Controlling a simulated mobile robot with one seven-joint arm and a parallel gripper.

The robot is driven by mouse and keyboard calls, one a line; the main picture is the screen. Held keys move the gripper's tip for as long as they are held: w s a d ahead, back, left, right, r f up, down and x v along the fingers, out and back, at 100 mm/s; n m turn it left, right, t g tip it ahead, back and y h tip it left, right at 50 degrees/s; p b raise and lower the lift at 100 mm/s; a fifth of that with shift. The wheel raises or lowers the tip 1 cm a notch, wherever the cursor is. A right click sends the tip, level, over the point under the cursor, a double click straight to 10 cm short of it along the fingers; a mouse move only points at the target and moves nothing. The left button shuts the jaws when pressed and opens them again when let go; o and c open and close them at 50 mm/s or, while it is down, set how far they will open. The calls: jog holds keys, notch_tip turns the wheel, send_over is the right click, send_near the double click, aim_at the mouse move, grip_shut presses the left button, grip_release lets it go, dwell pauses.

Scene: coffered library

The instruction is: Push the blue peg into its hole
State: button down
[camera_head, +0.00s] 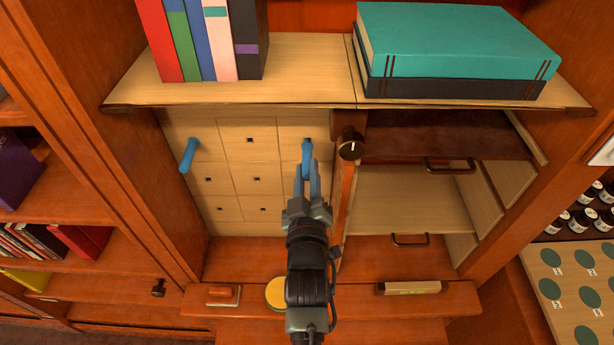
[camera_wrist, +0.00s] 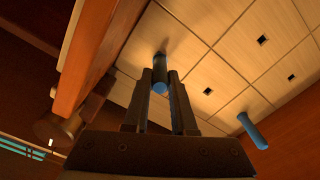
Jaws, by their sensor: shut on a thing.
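A blue peg (camera_head: 307,149) stands at a square hole in the upper right tile of the pale wooden panel (camera_head: 229,180). My gripper (camera_head: 307,172) is shut on this peg. In the wrist view the peg (camera_wrist: 160,86) sits between my fingertips (camera_wrist: 161,88), its far end at the panel. How deep it sits in the hole I cannot tell. A second blue peg (camera_head: 188,154) sticks out of the upper left tile, apart from my gripper; it also shows in the wrist view (camera_wrist: 252,131). Other tiles have small dark square holes (camera_head: 249,140).
A dark round knob (camera_head: 350,144) on the upright beside the panel is close to the right of my gripper. Books (camera_head: 205,40) stand on the shelf above. A teal book (camera_head: 455,45) lies at upper right. A yellow round thing (camera_head: 275,294) and a small orange block (camera_head: 224,295) lie on the ledge below.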

jog(key=shift+w+b, duration=0.45)
jog(key=shift+w, duration=0.3)
jog(key=c, duration=0.7)
grip_release()
jog(key=shift+o, duration=0.2)
jog(key=shift+s, duration=0.15)
jog(key=shift+s+f, duration=0.15)
jog(key=shift+s, duration=0.2)
jog(key=s+b, duration=0.3)
jog(key=s, duration=0.9)
jog(key=shift+r, duration=0.2)
